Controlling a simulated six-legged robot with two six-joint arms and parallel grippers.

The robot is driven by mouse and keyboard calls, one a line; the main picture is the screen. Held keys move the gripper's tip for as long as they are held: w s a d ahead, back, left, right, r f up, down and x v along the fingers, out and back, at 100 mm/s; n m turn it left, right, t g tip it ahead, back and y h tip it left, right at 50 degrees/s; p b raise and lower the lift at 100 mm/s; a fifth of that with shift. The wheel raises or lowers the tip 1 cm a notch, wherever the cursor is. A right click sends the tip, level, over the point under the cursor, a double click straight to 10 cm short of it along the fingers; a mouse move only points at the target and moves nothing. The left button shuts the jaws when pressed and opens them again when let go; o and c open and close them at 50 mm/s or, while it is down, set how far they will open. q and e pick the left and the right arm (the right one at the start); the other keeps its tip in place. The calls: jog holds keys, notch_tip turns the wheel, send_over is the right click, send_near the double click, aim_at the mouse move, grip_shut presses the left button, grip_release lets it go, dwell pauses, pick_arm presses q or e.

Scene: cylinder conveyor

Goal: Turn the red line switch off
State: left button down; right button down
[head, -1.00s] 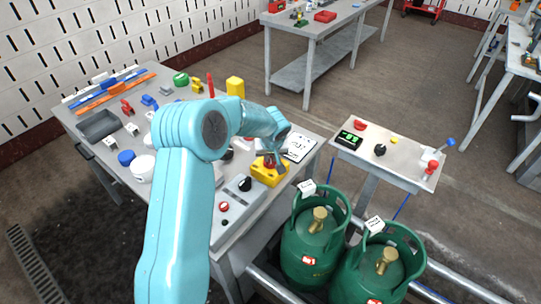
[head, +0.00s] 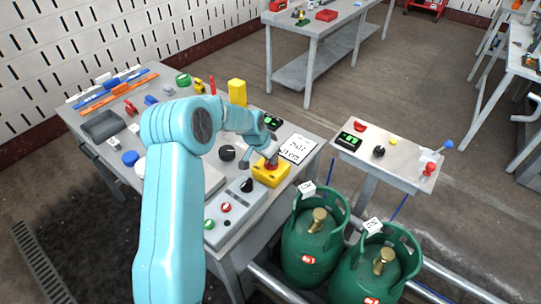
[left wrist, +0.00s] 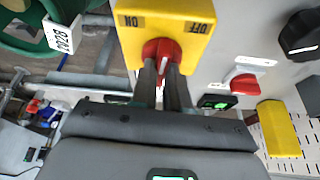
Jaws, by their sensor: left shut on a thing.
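The line switch is a yellow box (head: 271,174) with a red knob at the near right end of the left bench. The left wrist view shows its face (left wrist: 190,45) marked ON on the left and OFF on the right, with the red knob (left wrist: 161,50) between and below the labels. My left gripper (left wrist: 165,75) is shut on the red knob, with one dark finger on each side; it also shows in the head view (head: 271,160). The fingers hide part of the knob, so its exact setting is unclear. My right gripper is not in view.
Green gas cylinders (head: 313,236) stand close to the bench's right. Black dials (head: 227,153), a green display (head: 272,121), a white card (head: 297,148) and a yellow block (head: 237,91) surround the switch. A small panel table (head: 405,165) stands to the right.

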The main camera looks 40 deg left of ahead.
pick_arm(q)
jog(key=m+b, duration=0.1)
jog(key=m+h+b, duration=0.1)
jog(key=m+b, duration=0.1)
jog(key=shift+a+f+m+b, duration=0.15)
jog(key=shift+f+m+b, duration=0.1)
jog(key=shift+m+b, duration=0.15)
jog(key=shift+w+r+m+g+h+b, duration=0.15)
jog(key=shift+m+g+h+b, duration=0.15)
jog(key=shift+m+h+b, duration=0.55)
jog(key=shift+m, duration=1.05)
jog(key=shift+r+g+b, duration=0.1)
jog(key=shift+g+b, duration=0.2)
jog(key=c, duration=1.1)
grip_release()
jog(key=shift+r, duration=0.1)
jog(key=v, duration=1.6)
jog(key=shift+a, duration=0.2)
